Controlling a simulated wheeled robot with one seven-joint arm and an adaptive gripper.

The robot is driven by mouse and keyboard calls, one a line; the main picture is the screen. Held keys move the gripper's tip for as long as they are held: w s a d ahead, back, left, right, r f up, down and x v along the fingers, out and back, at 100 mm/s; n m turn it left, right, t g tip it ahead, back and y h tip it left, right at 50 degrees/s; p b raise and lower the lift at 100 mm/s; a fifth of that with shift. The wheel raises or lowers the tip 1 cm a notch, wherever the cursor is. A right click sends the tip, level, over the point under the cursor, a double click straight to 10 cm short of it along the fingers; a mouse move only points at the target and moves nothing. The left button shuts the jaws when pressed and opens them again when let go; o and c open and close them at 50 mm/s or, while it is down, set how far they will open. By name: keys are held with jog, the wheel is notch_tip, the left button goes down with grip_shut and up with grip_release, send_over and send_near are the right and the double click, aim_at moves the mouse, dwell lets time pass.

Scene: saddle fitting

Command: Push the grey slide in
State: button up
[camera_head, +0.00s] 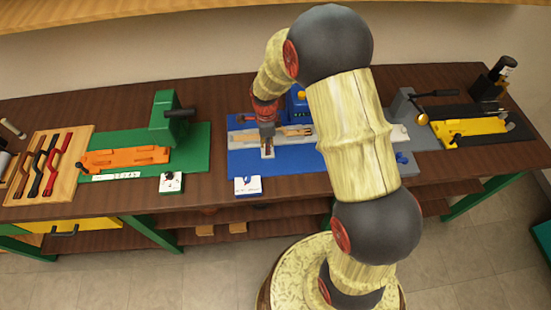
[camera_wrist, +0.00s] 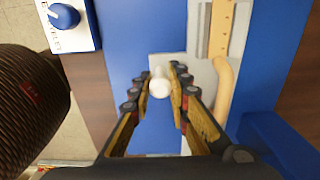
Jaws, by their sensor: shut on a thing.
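The grey slide (camera_head: 267,153) is a short light-grey piece at the front edge of a grey fixture on the blue mat. In the wrist view a pale plate (camera_wrist: 198,78) lies under my fingers, and a white round knob (camera_wrist: 160,86) stands between them. My gripper (camera_wrist: 161,78) is shut on this knob, with a finger on each side. In the head view my gripper (camera_head: 267,136) points down over the slide, and its fingers partly hide it. I cannot tell how far the slide is in.
A tan wooden piece (camera_head: 294,132) lies in the grey fixture. A white box with a blue knob (camera_head: 247,186) stands at the mat's front edge. A green station (camera_head: 180,125) is to the left, a grey and yellow one (camera_head: 480,127) to the right. My arm hides part of the bench.

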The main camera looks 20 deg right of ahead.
jog(key=shift+w+d, duration=0.3)
jog(key=shift+w, duration=0.65)
jog(key=shift+w+d, duration=0.15)
jog(key=shift+w, duration=0.35)
jog(key=shift+w+r, duration=0.1)
jog(key=shift+o, duration=0.6)
jog(key=shift+w+r, duration=0.1)
jog(key=shift+w, duration=0.1)
jog(key=o, duration=0.7)
jog(key=shift+d, duration=0.1)
jog(key=shift+o, duration=0.2)
jog(key=shift+s, duration=0.1)
